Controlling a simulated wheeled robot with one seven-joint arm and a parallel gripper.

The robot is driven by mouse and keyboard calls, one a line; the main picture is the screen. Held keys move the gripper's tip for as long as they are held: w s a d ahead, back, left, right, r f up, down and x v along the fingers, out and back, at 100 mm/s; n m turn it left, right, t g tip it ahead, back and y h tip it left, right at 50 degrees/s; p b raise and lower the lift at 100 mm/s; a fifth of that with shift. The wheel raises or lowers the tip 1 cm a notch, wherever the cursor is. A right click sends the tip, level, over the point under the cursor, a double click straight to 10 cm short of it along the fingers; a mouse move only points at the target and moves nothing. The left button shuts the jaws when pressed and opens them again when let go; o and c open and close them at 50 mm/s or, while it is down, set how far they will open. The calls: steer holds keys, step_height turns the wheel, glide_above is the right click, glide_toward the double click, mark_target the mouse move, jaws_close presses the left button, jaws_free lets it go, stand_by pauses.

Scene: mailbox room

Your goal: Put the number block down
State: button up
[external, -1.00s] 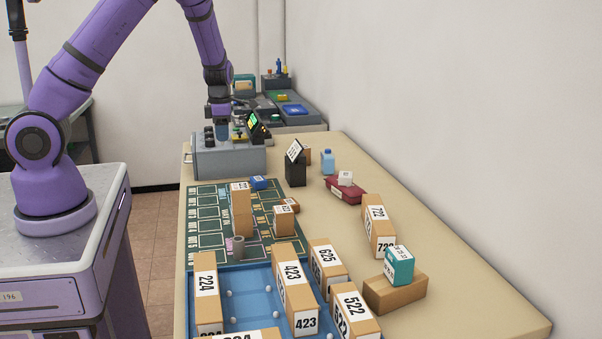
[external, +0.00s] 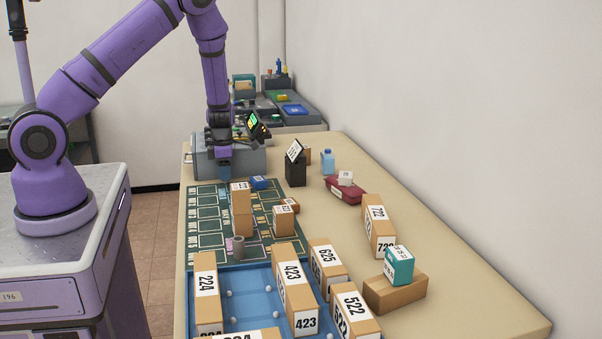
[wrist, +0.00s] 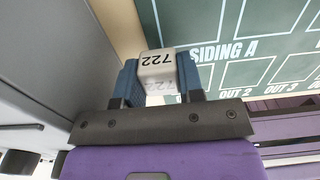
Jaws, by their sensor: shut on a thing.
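My gripper (wrist: 158,82) is shut on a white number block (wrist: 157,66) marked 722, which shows upside down between the blue fingers in the wrist view. In the external view my gripper (external: 225,171) hangs low in front of the grey machine, over the far left end of the green mat (external: 205,213). The block is too small to make out there. In the wrist view the mat (wrist: 225,65) lies to the right of the block, with a "SIDING A" label. I cannot tell whether the block touches the surface below.
The grey machine (external: 255,160) stands close behind my gripper. A blue tray (external: 257,315) holds numbered boxes at the front. The mat's left slots look clear.

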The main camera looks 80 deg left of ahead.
steer(key=shift+f, duration=0.15)
steer(key=o, duration=0.9)
step_height(320, 180, up, 12)
steer(key=shift+r, duration=0.25)
